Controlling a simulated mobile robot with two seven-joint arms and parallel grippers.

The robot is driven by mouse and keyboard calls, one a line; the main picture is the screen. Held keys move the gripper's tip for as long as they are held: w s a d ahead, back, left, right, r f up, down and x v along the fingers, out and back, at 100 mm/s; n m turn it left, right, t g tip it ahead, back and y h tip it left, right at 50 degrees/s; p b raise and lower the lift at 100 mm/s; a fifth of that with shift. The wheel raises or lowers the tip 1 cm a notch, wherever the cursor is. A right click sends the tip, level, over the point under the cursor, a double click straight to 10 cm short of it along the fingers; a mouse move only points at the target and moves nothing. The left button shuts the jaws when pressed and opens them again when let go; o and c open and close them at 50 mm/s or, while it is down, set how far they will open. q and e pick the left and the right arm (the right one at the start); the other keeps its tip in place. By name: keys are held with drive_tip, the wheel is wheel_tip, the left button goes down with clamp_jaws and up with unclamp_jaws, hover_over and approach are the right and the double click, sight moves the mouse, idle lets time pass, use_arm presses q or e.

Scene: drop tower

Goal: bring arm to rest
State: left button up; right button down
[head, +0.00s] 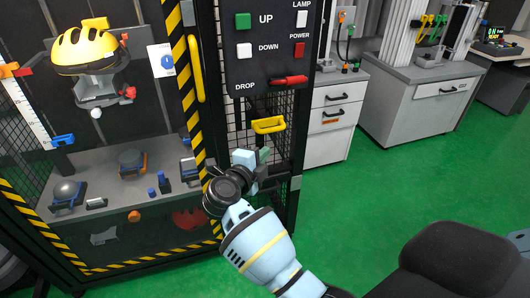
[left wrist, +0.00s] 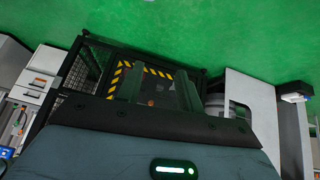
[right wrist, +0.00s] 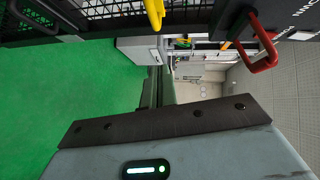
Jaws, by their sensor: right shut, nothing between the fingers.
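My right arm (head: 262,248) reaches up from the bottom of the head view, light blue with a yellow band. Its gripper (head: 262,158) is in front of the tower's mesh side, below the yellow handle (head: 268,125), and looks apart from it. In the right wrist view the right gripper's fingers (right wrist: 158,88) are together and hold nothing. My left arm does not show in the head view. In the left wrist view the left gripper's two fingers (left wrist: 158,90) stand apart, with nothing seen between them.
The drop tower holds a yellow helmet (head: 85,47) behind a striped frame (head: 188,100). A control panel (head: 268,60) has a red drop lever (head: 289,81). Grey cabinets (head: 415,100) stand at the back right. A dark chair-like shape (head: 455,262) is at the lower right. Green floor (head: 350,195) is clear between.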

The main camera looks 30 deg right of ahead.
use_arm(q)
drive_tip(key=shift+s, duration=0.1)
idle(0.3)
